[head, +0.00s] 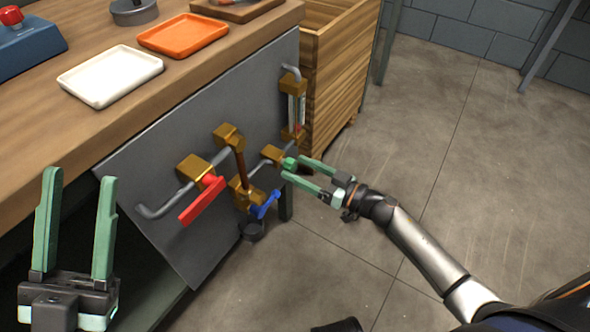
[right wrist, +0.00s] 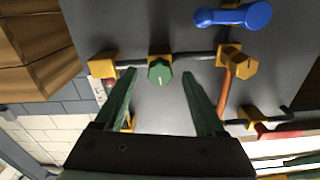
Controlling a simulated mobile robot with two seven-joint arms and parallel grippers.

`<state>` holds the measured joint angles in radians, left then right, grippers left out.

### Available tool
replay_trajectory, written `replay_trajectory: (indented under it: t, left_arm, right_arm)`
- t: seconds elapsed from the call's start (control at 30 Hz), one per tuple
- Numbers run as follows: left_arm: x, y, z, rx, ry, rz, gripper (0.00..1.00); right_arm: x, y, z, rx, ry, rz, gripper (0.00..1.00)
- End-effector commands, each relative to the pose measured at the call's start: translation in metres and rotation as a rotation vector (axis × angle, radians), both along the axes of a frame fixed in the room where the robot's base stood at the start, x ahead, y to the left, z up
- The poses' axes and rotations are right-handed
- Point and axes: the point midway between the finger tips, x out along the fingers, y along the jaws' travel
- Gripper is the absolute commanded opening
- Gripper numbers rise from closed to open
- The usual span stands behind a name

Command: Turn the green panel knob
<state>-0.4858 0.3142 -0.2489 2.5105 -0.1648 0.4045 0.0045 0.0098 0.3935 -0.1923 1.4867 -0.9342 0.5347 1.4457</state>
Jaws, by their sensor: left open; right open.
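The green knob (right wrist: 160,71) is round with a pale pointer line and sits on a brass fitting on the grey panel (head: 150,165). In the head view the knob (head: 289,163) shows just at the tips of my right gripper (head: 292,168). In the right wrist view my right gripper (right wrist: 158,85) is open, with one finger to each side of the knob and a gap on both sides. The knob looks slightly beyond the fingertips; contact does not show. My left gripper (head: 82,180) is open and empty at the lower left, in front of the panel.
The panel also carries a red lever (head: 202,200), a blue lever (head: 265,204), brass fittings, pipes and a gauge (head: 296,110). A wooden bench (head: 60,115) with a white tray (head: 110,76) and an orange tray (head: 183,35) stands behind. A wooden crate (head: 343,60) stands close right.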

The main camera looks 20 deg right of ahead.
Motion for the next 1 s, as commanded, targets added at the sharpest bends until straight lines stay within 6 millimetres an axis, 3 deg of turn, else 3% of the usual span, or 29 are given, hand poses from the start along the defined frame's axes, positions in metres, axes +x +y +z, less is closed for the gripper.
replay_trajectory:
  t: [0.17,0.47,1.0]
  left_arm:
    - [0.0002,-0.0008,-0.0063,0.006,0.001,0.002,0.49]
    - [0.0003,-0.0011,-0.0063,0.009,0.001,0.003,0.49]
    - [0.0002,-0.0013,-0.0064,0.007,0.001,0.002,0.49]
  right_arm:
    - [0.0121,0.0097,-0.0010,-0.001,0.001,0.000,0.72]
    - [0.0141,0.0112,-0.0001,-0.001,0.001,0.000,0.72]
    - [0.0138,0.0109,-0.0003,-0.001,0.001,0.000,0.14]
